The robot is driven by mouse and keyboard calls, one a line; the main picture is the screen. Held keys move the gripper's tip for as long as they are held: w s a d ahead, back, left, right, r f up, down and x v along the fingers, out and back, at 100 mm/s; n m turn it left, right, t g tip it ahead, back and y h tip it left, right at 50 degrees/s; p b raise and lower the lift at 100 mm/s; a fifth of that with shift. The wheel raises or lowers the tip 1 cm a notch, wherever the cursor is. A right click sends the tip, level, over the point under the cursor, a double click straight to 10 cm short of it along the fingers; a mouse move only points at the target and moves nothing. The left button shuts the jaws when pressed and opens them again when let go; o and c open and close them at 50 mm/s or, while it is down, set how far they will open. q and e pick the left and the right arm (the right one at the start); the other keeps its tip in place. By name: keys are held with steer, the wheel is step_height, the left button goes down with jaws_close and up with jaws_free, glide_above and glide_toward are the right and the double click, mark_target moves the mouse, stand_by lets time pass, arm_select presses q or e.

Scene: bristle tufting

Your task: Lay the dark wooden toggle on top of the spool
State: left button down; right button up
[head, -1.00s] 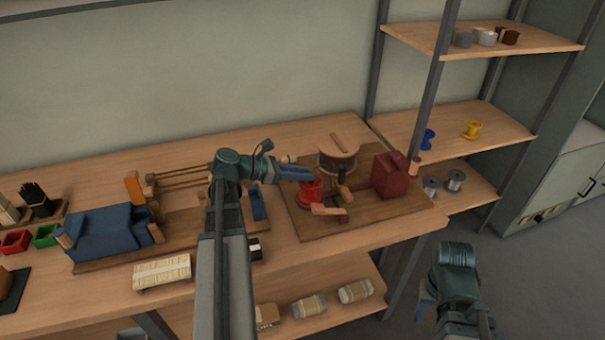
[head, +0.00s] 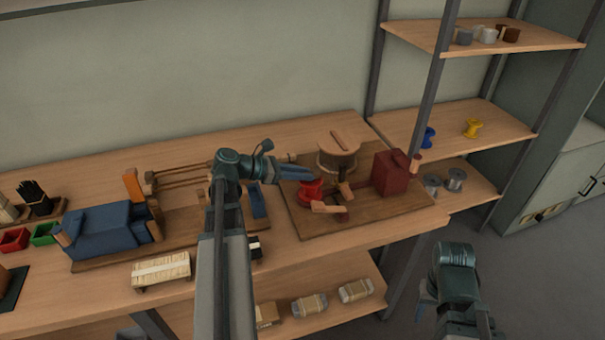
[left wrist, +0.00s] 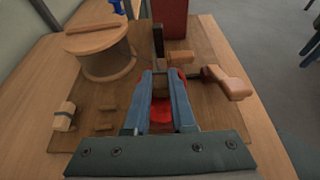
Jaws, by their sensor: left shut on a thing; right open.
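My left gripper (head: 312,178) is over the brown board and shut on a small brown piece (left wrist: 160,84), which looks like the dark wooden toggle. The fingers hide most of it. The red spool (head: 310,193) stands on the board just under the fingertips, and its red also shows between and below the fingers in the left wrist view (left wrist: 160,115). I cannot tell whether the held piece touches it. My right gripper (head: 426,302) is open, low at the right, away from the table and partly hidden by its own arm.
A round wooden drum (head: 338,161) with a bar on top stands behind the spool. A dark red block (head: 391,174) is to the right, and a wooden handle (head: 328,207) lies in front. Blue (head: 428,137) and yellow (head: 472,128) spools sit on the shelf.

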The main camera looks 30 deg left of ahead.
arm_select(q)
steer(key=shift+f, duration=0.1)
steer(key=c, duration=0.7)
jaws_free()
steer(key=shift+s, duration=0.1)
steer(key=p+v, duration=0.5)
steer(key=v, duration=0.8)
steer(key=shift+s+a+r, duration=0.2)
steer(key=shift+a+r, duration=0.05)
